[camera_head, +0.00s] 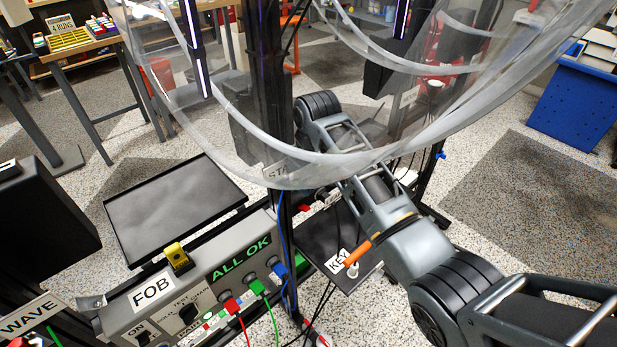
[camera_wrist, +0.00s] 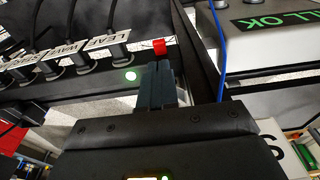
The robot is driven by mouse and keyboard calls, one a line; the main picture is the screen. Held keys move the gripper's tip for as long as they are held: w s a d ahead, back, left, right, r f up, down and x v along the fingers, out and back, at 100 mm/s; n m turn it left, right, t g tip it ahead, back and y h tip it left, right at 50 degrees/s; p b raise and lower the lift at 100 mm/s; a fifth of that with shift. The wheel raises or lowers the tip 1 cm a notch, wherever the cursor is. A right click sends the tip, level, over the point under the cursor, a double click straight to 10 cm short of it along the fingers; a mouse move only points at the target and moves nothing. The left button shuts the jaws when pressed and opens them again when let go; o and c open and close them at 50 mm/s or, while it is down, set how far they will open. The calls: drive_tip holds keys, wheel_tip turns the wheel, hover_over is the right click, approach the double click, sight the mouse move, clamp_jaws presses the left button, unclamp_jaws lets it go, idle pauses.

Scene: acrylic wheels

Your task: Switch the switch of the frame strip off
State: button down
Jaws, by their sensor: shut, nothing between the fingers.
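The frame strip (camera_wrist: 95,84) is a dark bar with several black plugs carrying white labels, in the wrist view. Its small red switch (camera_wrist: 159,46) is at the right end of the plug row. My gripper (camera_wrist: 158,68) is shut and empty, its fingertips right below the red switch in the picture. I cannot tell whether they touch it or which way it is set. In the head view my arm reaches in behind the clear acrylic wheel, and my gripper cannot be made out. A small red piece (camera_head: 304,208) shows beside the dark post there.
A grey control box (camera_head: 205,290) with a green "ALL OK" display stands at lower left in the head view. The acrylic wheel (camera_head: 290,178), dark post (camera_head: 265,90) and hanging cables crowd the arm. A blue cable (camera_wrist: 218,50) runs right of the fingers.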

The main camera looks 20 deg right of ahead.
sight(305, 207)
drive_tip(key=f, duration=0.5)
drive_tip(key=shift+w+a+f, duration=0.1)
drive_tip(key=shift+w+f, duration=0.2)
drive_tip(key=shift+f, duration=0.05)
drive_tip(key=shift+f+b, duration=0.15)
drive_tip(key=shift+b, duration=0.2)
